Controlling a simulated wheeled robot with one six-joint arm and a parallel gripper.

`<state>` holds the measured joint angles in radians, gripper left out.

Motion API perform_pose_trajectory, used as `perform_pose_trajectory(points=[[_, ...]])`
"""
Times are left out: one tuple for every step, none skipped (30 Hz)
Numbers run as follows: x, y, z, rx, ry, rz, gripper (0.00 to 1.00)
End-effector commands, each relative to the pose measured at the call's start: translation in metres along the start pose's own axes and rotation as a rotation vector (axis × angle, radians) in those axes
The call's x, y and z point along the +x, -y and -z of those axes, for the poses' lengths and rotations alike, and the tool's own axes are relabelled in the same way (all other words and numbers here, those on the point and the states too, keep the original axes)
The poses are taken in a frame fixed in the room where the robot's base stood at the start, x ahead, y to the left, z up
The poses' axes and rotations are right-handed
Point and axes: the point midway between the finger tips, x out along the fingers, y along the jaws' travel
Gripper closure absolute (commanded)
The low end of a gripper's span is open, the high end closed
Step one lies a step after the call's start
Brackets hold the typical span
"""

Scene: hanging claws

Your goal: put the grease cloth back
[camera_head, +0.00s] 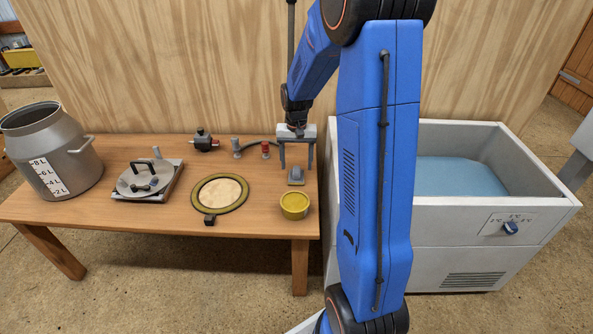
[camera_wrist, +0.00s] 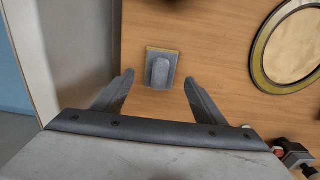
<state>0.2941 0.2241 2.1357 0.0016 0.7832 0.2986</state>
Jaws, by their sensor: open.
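A small grey block with a raised grip and a thin yellow edge, which looks like the grease cloth on its holder (camera_head: 296,176), lies on the wooden table near its right end. In the wrist view the grease cloth (camera_wrist: 160,68) sits flat between and just beyond my fingertips. My gripper (camera_head: 296,160) is open and empty, pointing down above and slightly behind the block. Both fingers also show in the wrist view (camera_wrist: 159,80), apart from the block on either side. A round yellow tin (camera_head: 294,205) stands in front of the block.
A ring with a pale disc (camera_head: 220,194) lies left of the tin and block. A round lid with a handle (camera_head: 146,180) and a metal milk can (camera_head: 50,150) are further left. Small fittings (camera_head: 204,142) stand at the back. A cooling tank (camera_head: 480,230) with blue liquid stands right of the table (camera_head: 120,214).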

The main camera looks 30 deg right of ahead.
Motion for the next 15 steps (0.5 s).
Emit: perform_pose_trajectory(points=[[-0.011,0.0,0.0,0.0,-0.003,0.001,0.35],[-0.017,0.0,0.001,0.0,-0.003,0.001,0.35],[-0.025,0.0,0.0,0.0,-0.003,0.001,0.35],[-0.031,0.0,0.001,0.0,-0.003,0.001,0.35],[-0.036,0.0,0.001,0.0,-0.003,0.001,0.35],[-0.043,0.0,0.0,0.0,-0.002,0.001,0.35],[-0.047,0.0,0.0,0.0,-0.003,0.001,0.35],[-0.052,0.0,0.0,0.0,-0.002,0.001,0.35],[-0.057,0.0,0.0,0.0,-0.002,0.001,0.35],[-0.06,0.0,0.001,0.0,-0.002,0.001,0.35],[-0.064,0.0,0.0,0.0,-0.001,0.0,0.35],[-0.067,0.0,0.0,0.0,0.0,0.0,0.35],[-0.069,0.0,0.0,0.0,0.0,0.0,0.35],[-0.071,0.0,0.0,0.0,0.0,0.0,0.35],[-0.073,0.0,0.0,0.0,-0.001,0.0,0.35]])
